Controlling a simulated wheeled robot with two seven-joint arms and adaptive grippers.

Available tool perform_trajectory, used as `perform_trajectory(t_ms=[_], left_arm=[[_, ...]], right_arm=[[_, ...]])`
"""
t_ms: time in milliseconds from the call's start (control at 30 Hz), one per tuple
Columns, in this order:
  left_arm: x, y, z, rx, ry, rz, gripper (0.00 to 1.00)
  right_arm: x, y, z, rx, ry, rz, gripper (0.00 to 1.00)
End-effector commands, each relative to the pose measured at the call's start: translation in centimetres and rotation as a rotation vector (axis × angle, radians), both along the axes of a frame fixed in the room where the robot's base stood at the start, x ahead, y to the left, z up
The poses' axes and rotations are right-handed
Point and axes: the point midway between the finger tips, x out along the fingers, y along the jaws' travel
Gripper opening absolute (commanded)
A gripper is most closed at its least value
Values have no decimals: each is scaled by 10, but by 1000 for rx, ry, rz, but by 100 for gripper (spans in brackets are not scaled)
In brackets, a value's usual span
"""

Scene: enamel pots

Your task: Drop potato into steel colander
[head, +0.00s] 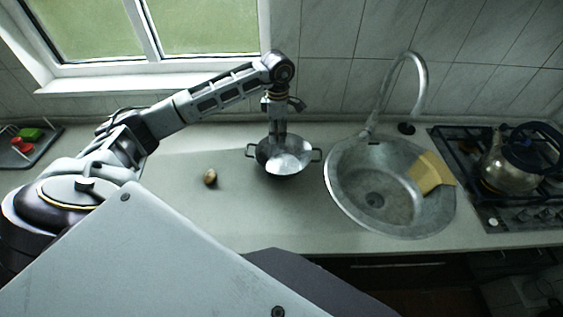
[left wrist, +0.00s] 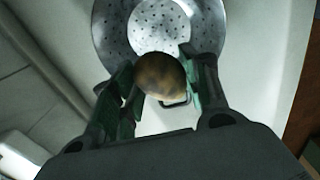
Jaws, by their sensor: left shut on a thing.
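The steel colander (head: 292,164), a round perforated bowl with two side handles, stands on the counter left of the sink. In the left wrist view the colander (left wrist: 118,38) is at the top, just beyond my fingertips. My left gripper (head: 277,132) points down at the colander's back rim in the head view. In the left wrist view, my left gripper (left wrist: 160,84) is shut on a brown potato (left wrist: 161,75), which overlaps the colander's near rim in the picture. The held potato cannot be made out in the head view. My right gripper is not in view.
A second brown, potato-like thing (head: 210,177) lies on the counter (head: 180,210) left of the colander. The round sink (head: 345,205) with its tall faucet (head: 420,85) is to the right. A kettle (head: 505,162) stands on the stove. A dark tray (head: 40,150) is far left.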

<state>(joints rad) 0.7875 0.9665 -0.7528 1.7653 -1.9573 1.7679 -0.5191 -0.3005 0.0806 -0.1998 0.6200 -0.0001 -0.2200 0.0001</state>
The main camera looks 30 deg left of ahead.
Motion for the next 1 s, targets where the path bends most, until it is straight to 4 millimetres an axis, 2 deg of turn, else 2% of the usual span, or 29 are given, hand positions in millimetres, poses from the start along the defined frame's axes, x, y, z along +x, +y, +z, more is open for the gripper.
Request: perform_trajectory(t_ms=[33, 233, 667, 700, 900, 1000], left_arm=[[0, 0, -7, 0, 1, 0, 21], [0, 0, -19, 0, -1, 0, 21], [0, 0, -22, 0, -1, 0, 21], [0, 0, -22, 0, -1, 0, 47], [0, 0, -22, 0, -1, 0, 71], [0, 0, -22, 0, -1, 0, 71]], right_arm=[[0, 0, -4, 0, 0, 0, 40], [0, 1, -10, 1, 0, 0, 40], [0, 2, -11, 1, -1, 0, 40], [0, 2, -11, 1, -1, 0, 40], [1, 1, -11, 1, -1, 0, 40], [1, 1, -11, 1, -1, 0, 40]])
